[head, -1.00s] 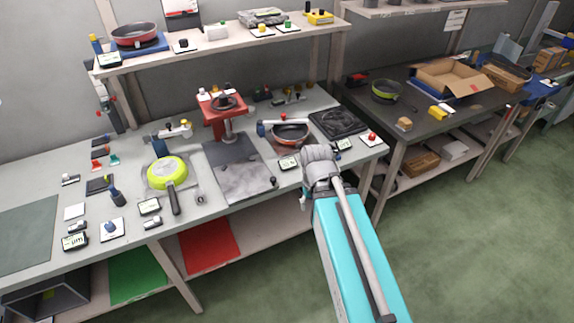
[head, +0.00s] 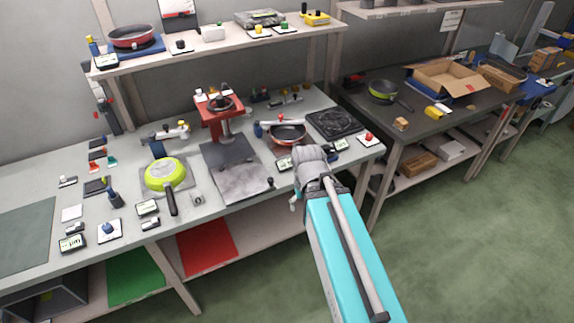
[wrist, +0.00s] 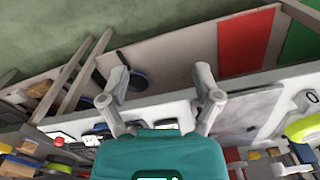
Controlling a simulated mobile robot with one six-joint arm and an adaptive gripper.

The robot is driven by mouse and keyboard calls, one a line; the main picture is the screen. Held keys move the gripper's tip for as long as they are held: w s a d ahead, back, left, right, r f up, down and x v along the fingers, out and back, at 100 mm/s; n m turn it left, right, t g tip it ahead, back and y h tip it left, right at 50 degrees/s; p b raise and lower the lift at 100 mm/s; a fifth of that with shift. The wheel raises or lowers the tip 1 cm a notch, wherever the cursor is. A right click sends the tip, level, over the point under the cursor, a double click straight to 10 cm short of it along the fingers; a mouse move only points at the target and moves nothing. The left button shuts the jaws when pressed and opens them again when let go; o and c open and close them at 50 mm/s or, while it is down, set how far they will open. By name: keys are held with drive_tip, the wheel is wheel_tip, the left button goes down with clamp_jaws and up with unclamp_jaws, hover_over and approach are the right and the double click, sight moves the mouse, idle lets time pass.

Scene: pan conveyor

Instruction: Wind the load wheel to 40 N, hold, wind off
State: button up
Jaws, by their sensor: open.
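A red press-like stand (head: 209,124) stands at the back middle of the bench, with a dark round handwheel (head: 220,103) on top. This looks like the load wheel. A small display (head: 284,163) lies near the front, partly beside my wrist; its digits are too small to read. My gripper (wrist: 160,97) shows in the wrist view with two grey fingers spread apart and nothing between them. It is over the bench's front edge, well apart from the handwheel. In the head view my wrist mostly hides the fingers.
A shelf (head: 215,50) overhangs the bench's back. Floor in front is clear.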

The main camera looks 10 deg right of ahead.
idle(0.3)
wheel_tip(320, 180, up, 8)
drive_tip(key=n+p, duration=0.3)
drive_tip(key=p, duration=0.5)
hover_over(327, 146)
drive_tip(key=shift+w+f, duration=0.1)
drive_tip(key=shift+f, duration=0.1)
wheel_tip(327, 146, down, 14)
drive_tip(key=b, duration=1.4)
drive_tip(key=shift+r, duration=0.2)
drive_tip(key=shift+a+r, duration=0.1)
clamp_jaws()
